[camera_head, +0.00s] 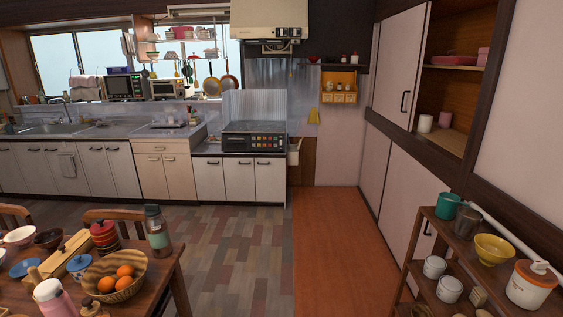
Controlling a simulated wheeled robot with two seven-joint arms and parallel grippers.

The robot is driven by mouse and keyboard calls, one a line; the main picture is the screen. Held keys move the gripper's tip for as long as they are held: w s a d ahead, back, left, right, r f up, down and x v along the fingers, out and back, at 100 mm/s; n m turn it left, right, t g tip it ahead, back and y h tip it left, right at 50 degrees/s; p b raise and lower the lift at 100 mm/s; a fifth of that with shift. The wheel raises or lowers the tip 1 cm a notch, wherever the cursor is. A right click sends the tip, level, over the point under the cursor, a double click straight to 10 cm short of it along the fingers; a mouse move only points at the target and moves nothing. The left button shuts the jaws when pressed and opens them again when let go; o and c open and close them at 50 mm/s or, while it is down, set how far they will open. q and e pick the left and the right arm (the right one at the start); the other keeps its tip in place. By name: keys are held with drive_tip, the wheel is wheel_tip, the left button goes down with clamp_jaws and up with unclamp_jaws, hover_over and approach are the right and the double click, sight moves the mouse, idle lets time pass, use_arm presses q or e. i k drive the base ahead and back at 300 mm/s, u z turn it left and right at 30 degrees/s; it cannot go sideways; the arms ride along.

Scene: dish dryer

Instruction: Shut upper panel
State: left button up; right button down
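No gripper of mine is in this view. No dish dryer can be picked out for certain, and I cannot tell which part is the upper panel. On the right wall, an upper cupboard has a pale panel with a black handle (400,65). Beside it the cupboard stands open, showing a brown wooden interior (452,95) with pink and white items on its shelves. A dark-fronted appliance with coloured buttons (253,142) sits on the far counter below a range hood (270,20). A microwave-like box (124,87) stands by the window.
A dining table (165,268) with a fruit basket, bottle and bowls is at front left. A wooden rack (417,246) with cups and canisters stands at front right, below the cupboard. The tiled floor (240,250) and orange floor strip (330,235) between them are clear.

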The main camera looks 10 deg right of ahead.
sight(402, 38)
drive_tip(key=z, duration=0.45)
drive_tip(key=i, duration=2.15)
drive_tip(key=z, duration=0.45)
drive_tip(key=i, duration=2.4)
drive_tip(key=u, duration=0.35)
drive_tip(key=i, duration=1.6)
drive_tip(key=u, duration=0.25)
